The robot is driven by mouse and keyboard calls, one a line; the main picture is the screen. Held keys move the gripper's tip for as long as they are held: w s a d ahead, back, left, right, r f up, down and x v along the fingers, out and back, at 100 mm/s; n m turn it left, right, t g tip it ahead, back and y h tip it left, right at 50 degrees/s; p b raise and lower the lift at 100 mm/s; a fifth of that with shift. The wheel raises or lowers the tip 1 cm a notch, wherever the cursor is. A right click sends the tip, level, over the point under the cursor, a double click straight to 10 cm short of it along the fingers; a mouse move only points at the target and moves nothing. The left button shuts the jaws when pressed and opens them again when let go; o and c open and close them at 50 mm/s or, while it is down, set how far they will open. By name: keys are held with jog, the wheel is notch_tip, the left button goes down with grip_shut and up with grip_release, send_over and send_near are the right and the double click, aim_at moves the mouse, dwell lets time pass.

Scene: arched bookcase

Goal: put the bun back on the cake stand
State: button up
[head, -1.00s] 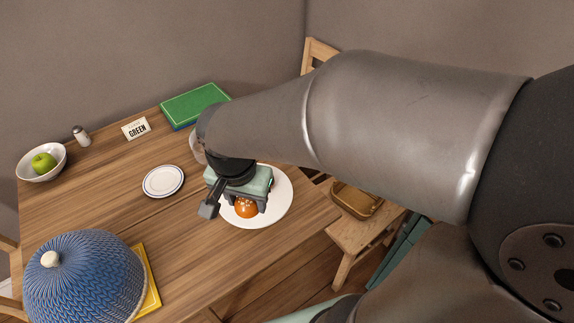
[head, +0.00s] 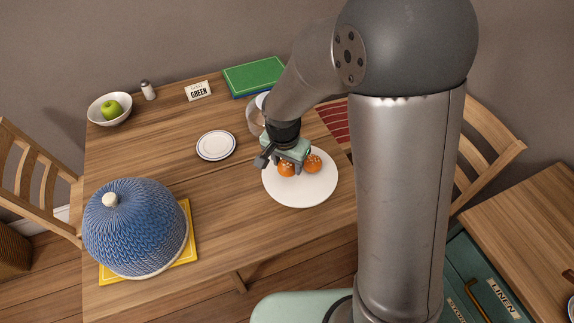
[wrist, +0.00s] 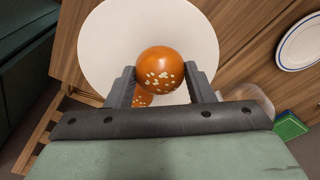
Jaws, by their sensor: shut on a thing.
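My gripper (head: 288,168) is shut on an orange-brown bun (head: 285,170) with pale flecks on top. In the wrist view the held bun (wrist: 161,70) sits between the two fingertips (wrist: 160,78). The round white cake stand (head: 303,192) is below it, and its white top (wrist: 110,40) fills the upper middle of the wrist view. A second bun (head: 313,163) is on the stand, just right of the gripper. It is partly hidden behind the held bun in the wrist view (wrist: 142,99). I cannot tell whether the held bun touches the stand.
A small plate (head: 216,145) lies left of the stand. A blue dome (head: 135,228) on a yellow mat (head: 190,243) stands front left. A bowl (head: 97,117) with a green apple, a shaker (head: 148,90), a sign (head: 198,91) and a green book (head: 253,76) line the back.

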aim_at(287, 170)
jog(key=shift+w+f, duration=0.25)
jog(key=shift+f, duration=1.55)
jog(key=shift+f, duration=0.1)
jog(key=shift+f, duration=0.15)
jog(key=o, duration=1)
jog(key=shift+c, duration=0.2)
jog(key=shift+r, duration=0.2)
